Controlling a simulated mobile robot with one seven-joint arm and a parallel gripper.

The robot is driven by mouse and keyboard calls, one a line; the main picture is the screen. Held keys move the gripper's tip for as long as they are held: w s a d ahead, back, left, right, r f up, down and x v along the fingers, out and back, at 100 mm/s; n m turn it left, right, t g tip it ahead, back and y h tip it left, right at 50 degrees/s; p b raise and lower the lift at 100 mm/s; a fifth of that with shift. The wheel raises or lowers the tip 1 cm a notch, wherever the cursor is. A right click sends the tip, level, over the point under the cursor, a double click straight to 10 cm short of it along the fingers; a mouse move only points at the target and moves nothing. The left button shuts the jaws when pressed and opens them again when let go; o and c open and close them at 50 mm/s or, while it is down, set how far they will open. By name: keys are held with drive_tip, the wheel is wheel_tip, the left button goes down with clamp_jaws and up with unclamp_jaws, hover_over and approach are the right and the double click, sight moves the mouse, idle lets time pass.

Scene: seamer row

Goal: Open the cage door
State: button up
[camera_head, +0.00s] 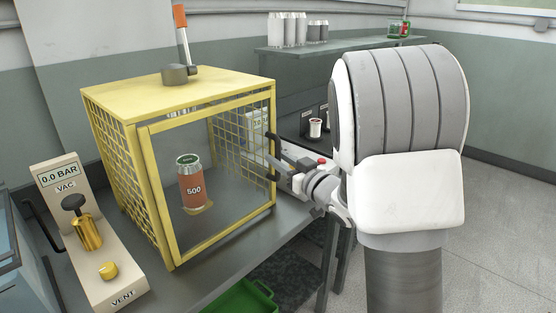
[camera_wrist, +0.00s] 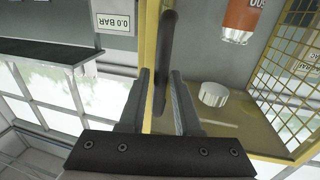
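The yellow cage (camera_head: 180,92) stands on a grey bench. Its door (camera_head: 160,200), a yellow frame with a clear pane, looks closed across the front. The dark upright handle (camera_head: 271,150) is on the door's right side. In the wrist view the handle (camera_wrist: 166,50) is a dark bar running between my fingers. My gripper (camera_head: 272,163) is at the handle, reaching in from the right. In the wrist view my gripper (camera_wrist: 160,75) is open, one finger on each side of the bar, with narrow gaps showing. An orange can (camera_head: 192,188) marked 500 is inside the cage.
A gauge panel (camera_head: 80,235) reading 0.0 BAR stands left of the cage. A lever with an orange grip (camera_head: 180,16) rises from the cage top. A green crate (camera_head: 248,298) is below the bench. A shelf with cans (camera_head: 288,30) is behind. Floor at right is clear.

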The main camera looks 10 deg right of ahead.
drive_tip(key=shift+w+a, duration=0.2)
drive_tip(key=shift+w, duration=0.1)
clamp_jaws()
idle(1.3)
